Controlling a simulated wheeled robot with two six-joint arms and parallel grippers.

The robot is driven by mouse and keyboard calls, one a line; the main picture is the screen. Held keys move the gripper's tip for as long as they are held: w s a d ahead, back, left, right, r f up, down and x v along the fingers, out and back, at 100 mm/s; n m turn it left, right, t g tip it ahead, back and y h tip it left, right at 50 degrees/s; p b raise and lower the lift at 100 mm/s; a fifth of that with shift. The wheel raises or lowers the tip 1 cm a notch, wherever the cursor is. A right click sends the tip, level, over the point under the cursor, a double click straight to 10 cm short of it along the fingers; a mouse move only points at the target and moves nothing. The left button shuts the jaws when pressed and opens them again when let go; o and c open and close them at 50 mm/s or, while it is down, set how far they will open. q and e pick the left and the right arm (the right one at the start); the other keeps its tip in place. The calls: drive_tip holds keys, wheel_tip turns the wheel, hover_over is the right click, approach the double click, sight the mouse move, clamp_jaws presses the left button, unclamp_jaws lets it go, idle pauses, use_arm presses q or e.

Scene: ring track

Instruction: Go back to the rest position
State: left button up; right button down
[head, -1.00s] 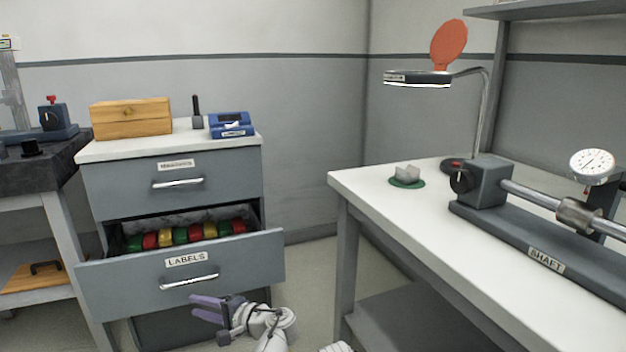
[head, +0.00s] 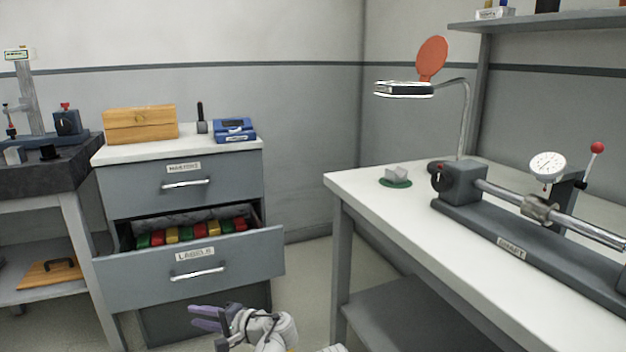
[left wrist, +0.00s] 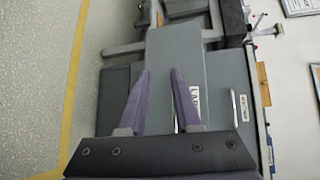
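My left gripper (head: 194,316) is low in the head view, in front of the open LABELS drawer (head: 230,262). Its two purple fingers are apart with nothing between them. In the left wrist view the left gripper (left wrist: 163,80) is open and empty, and the grey drawer front (left wrist: 175,60) with its label shows behind the fingers. I cannot tell the exact gap to the drawer. The drawer is pulled out and holds several red, green and yellow rolls (head: 186,235). My right gripper is not in view.
A wooden box (head: 140,124) and a blue device (head: 233,130) stand on the cabinet (head: 115,152). At right, a white bench (head: 400,225) carries a lamp (head: 404,89) and a shaft fixture (head: 540,245). Floor (head: 308,270) shows between cabinet and bench.

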use_arm(q)
drive_tip(key=s+d+r+g+h+p, duration=0.2)
drive_tip(key=s+d+r+h+p, duration=0.2)
drive_tip(key=r+p, duration=0.6)
drive_tip(key=s+d+r+n+g+h+p, duration=0.1)
drive_tip(key=s+d+r+h+p, duration=0.3)
drive_tip(key=p, duration=1.7)
drive_tip(key=s+d+r+n+g+h+p, duration=0.1)
drive_tip(key=s+d+r+g+h+p, duration=0.2)
drive_tip(key=s+d+r+h+p, duration=0.2)
drive_tip(key=shift+s+d+r+p, duration=1.65)
drive_tip(key=shift+d+r+p, duration=2.1)
drive_tip(key=shift+r+p, duration=2.15)
drive_tip(key=shift+r, duration=0.1)
